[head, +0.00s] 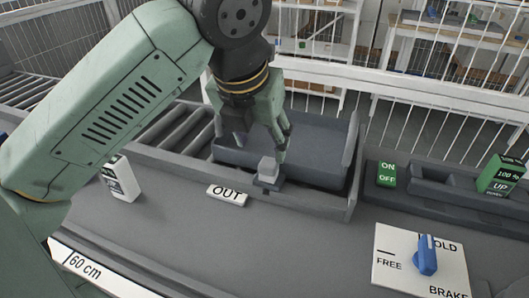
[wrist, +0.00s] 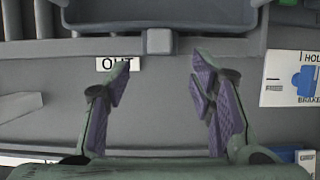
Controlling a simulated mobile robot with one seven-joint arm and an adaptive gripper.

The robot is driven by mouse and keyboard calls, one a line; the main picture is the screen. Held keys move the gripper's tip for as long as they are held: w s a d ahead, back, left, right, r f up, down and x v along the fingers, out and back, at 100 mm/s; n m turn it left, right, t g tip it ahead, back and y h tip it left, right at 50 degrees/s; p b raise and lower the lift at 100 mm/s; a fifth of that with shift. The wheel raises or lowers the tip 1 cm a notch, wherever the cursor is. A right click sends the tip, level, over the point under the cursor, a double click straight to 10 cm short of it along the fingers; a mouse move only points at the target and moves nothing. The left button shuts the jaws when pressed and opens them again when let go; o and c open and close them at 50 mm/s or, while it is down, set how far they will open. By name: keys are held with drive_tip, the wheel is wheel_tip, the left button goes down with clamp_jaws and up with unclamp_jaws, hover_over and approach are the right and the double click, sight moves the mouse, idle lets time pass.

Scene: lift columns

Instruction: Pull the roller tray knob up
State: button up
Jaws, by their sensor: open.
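The roller tray knob (head: 268,168) is a small light grey block at the front edge of the dark grey tray (head: 320,137). In the wrist view the knob (wrist: 159,41) is at top centre, lined up with the gap between the fingers and beyond the fingertips. My gripper (head: 262,150) is open and empty, with fingers spread. In the head view its right finger comes down close to the knob; I cannot tell whether they touch. In the wrist view my gripper (wrist: 162,78) shows purple finger pads with bare grey surface between them. My gripper hides part of the tray.
A white OUT label (head: 227,195) lies in front of the tray. A FREE/HOLD/BRAKE plate (head: 395,275) with a blue knob (head: 427,255) is at right. Green ON/OFF (head: 387,174) and UP (head: 501,175) blocks stand behind it. Grey rollers (head: 180,133) are at left.

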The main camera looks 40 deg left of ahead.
drive_tip(key=shift+v, duration=2.1)
